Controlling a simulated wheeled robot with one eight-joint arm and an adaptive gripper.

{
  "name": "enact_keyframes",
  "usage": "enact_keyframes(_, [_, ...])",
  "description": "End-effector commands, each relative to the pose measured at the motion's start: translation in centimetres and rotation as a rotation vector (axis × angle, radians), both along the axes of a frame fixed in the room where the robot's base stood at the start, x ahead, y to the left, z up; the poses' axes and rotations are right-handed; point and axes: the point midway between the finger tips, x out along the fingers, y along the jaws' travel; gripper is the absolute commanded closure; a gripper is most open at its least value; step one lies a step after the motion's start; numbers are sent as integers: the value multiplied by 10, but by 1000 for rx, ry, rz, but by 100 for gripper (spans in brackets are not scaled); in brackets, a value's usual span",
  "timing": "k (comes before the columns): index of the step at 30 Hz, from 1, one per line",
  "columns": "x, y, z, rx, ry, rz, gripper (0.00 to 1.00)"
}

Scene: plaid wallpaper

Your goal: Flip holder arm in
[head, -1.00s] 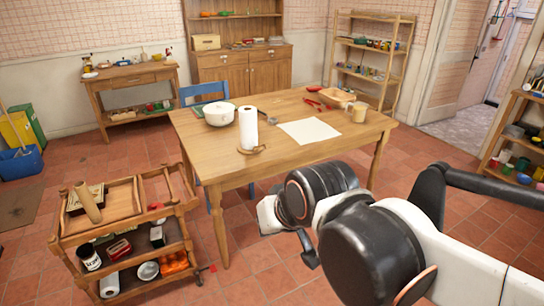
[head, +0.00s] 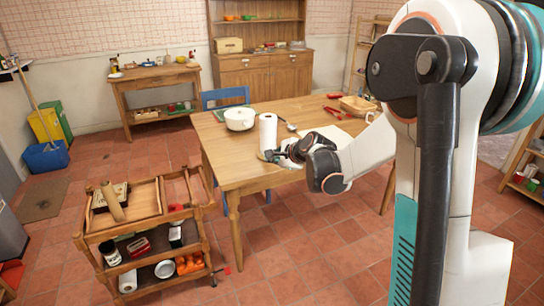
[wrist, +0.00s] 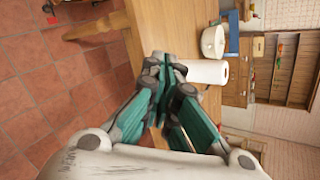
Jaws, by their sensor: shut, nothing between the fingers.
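The white paper towel roll (head: 268,131) stands upright on the near edge of the wooden table. Its round wooden holder base (head: 262,156) shows only partly, with my gripper in front of it. I cannot make out the holder's arm. My gripper (head: 275,156) is low at the table edge, right beside the roll's foot. In the wrist view my gripper (wrist: 160,62) is shut and empty, and the roll (wrist: 208,72) lies just right of the fingertips. I cannot tell whether the fingers touch the holder.
The table (head: 228,160) also bears a white pot (head: 240,119), a paper sheet, red tools (head: 336,109) and a wooden basket (head: 357,105). A loaded wooden cart (head: 150,225) stands front left. A blue chair (head: 226,97) is behind the table.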

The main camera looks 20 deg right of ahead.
Motion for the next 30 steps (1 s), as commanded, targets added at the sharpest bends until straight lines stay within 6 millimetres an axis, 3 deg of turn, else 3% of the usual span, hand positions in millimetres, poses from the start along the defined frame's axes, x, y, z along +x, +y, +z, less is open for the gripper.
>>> enact_keyframes(6, [45,-62,-55,337,-25,-233,100])
enact_keyframes(15, [70,-137,-138,775,-67,-494,100])
enact_keyframes(21, [70,-160,-168,934,-83,-576,100])
enact_keyframes(30, [70,-165,-175,970,-87,-592,100])
